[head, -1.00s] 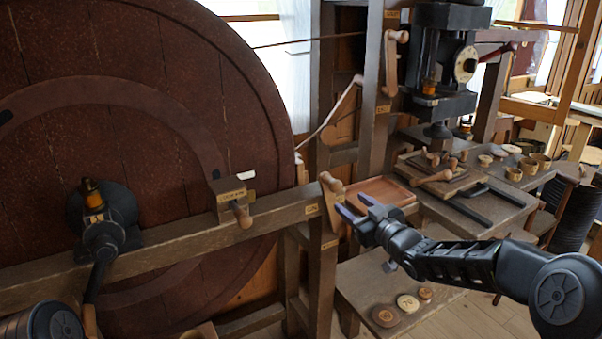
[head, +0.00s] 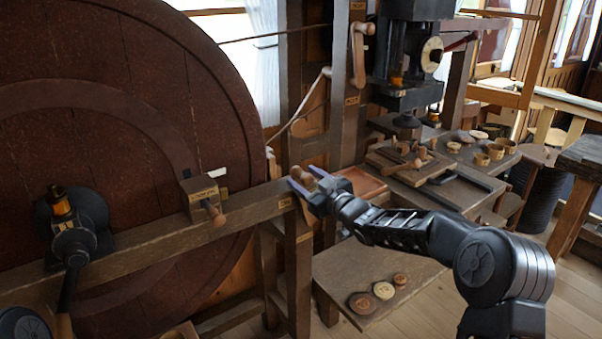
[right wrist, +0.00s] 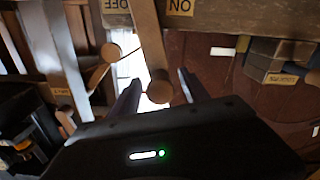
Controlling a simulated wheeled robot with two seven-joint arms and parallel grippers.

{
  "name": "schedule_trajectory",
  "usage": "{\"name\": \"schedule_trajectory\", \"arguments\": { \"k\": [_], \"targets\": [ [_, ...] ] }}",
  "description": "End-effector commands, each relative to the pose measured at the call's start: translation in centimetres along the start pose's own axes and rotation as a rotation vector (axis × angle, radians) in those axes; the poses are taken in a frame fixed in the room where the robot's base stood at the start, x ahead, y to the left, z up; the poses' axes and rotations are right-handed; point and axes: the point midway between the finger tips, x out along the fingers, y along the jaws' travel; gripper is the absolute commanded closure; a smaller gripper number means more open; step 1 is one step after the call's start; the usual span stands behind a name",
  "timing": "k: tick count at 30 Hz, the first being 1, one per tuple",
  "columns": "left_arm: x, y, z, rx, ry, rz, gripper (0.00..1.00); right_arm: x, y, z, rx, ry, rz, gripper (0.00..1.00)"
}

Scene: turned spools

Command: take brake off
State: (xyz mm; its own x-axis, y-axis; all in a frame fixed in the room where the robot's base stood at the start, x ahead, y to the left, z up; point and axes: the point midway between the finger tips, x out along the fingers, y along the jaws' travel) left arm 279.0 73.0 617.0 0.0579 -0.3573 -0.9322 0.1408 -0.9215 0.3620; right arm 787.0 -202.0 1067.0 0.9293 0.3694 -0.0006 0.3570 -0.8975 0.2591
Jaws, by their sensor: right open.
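The wooden brake lever (right wrist: 150,42) with its round knob (right wrist: 159,88) stands on the post between the ON label (right wrist: 180,7) and the OFF label (right wrist: 114,5), as the right wrist view shows. My right gripper (right wrist: 160,92) is open, with one finger on each side of the knob; I cannot tell whether either finger touches it. In the head view my right gripper (head: 305,186) is at the lever's top end and hides much of the lever. The ON label (head: 285,202) shows on the beam left of it. My left gripper is out of view.
A big dark red wheel (head: 130,110) fills the left, behind the beam (head: 150,240). A block with a peg handle (head: 200,197) sits on the beam. A bench with a shallow tray (head: 367,187) is behind my right arm. A low shelf (head: 385,268) holds several discs.

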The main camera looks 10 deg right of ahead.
Motion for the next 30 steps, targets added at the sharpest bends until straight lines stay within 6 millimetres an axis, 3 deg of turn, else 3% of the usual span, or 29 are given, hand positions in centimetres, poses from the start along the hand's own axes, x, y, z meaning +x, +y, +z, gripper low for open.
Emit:
{"name": "schedule_trajectory", "arguments": {
  "k": [5, 14, 30],
  "targets": [
    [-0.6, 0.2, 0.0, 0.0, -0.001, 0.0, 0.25, 1.8, 0.0, -0.1, 0.001, 0.001, 0.0, 0.47],
    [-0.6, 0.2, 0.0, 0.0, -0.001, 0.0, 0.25, 2.0, 0.0, 0.0, 0.001, 0.0, 0.0, 0.47],
    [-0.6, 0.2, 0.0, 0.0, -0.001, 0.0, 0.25, 2.0, 0.0, 0.0, 0.0, 0.0, 0.0, 0.91]
  ]
}}
